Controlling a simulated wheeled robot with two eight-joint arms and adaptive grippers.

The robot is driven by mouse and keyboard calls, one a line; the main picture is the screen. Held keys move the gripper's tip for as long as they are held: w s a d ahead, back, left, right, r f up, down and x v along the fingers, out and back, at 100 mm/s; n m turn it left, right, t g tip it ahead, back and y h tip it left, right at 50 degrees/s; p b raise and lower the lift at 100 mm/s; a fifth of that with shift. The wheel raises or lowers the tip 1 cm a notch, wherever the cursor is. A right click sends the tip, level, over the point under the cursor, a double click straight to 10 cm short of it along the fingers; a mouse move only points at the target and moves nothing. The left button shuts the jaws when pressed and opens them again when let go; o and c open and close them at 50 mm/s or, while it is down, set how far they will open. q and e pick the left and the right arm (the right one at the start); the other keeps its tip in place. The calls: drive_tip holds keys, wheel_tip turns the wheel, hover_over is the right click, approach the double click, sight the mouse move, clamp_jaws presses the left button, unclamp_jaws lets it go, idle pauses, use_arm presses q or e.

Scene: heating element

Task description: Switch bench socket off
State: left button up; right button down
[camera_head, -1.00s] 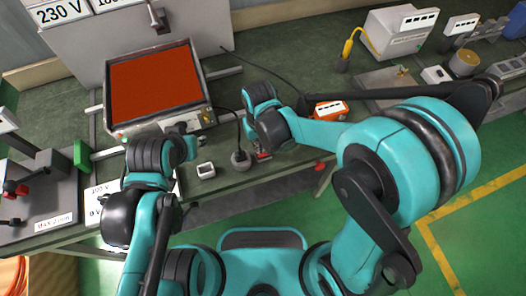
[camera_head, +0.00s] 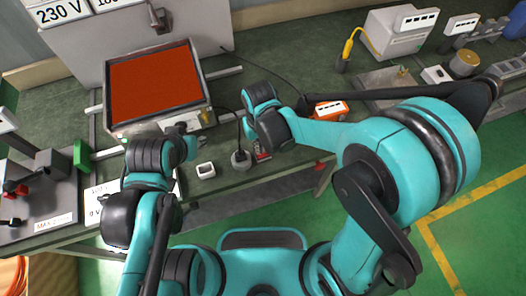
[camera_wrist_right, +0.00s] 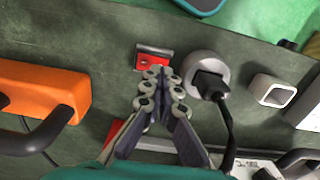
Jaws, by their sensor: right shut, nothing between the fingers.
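The bench socket (camera_wrist_right: 206,66) is a round grey body with a black plug (camera_wrist_right: 211,85) in it. It stands on the green bench near its front edge and also shows in the head view (camera_head: 240,159). Beside it is a small red rocker switch (camera_wrist_right: 152,60) in a grey frame. In the right wrist view my right gripper (camera_wrist_right: 160,82) is shut and empty, its fingertips over the near edge of the switch. Contact cannot be told. My left gripper (camera_head: 182,130) is by the front of the orange-red heating panel (camera_head: 155,84); its fingers are mostly hidden.
An orange device (camera_wrist_right: 38,92) with a dark handle lies on one side of the switch. A small white square block (camera_wrist_right: 272,91) is beyond the socket. The plug's black cable (camera_wrist_right: 229,135) runs close to my right gripper. The bench's front edge is close.

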drive_tip(key=shift+f+b, duration=0.95)
drive_tip(key=shift+f, duration=0.25)
idle(0.3)
drive_tip(key=shift+r, duration=0.1)
wheel_tip(320, 180, up, 7)
drive_tip(key=p, duration=0.5)
drive_tip(key=shift+p, duration=0.3)
idle(0.4)
drive_tip(key=s+d+r+m+t+b, duration=0.1)
drive_tip(key=s+d+r+t, duration=0.1)
drive_tip(key=d+r, duration=0.3)
drive_tip(key=s+d+r+m+t+b, duration=0.1)
drive_tip(key=d+r+t, duration=0.4)
drive_tip(key=d, duration=0.8)
drive_tip(key=shift+s+r+m, duration=0.15)
drive_tip(key=shift+s+m, duration=0.65)
drive_tip(key=shift+s, duration=0.3)
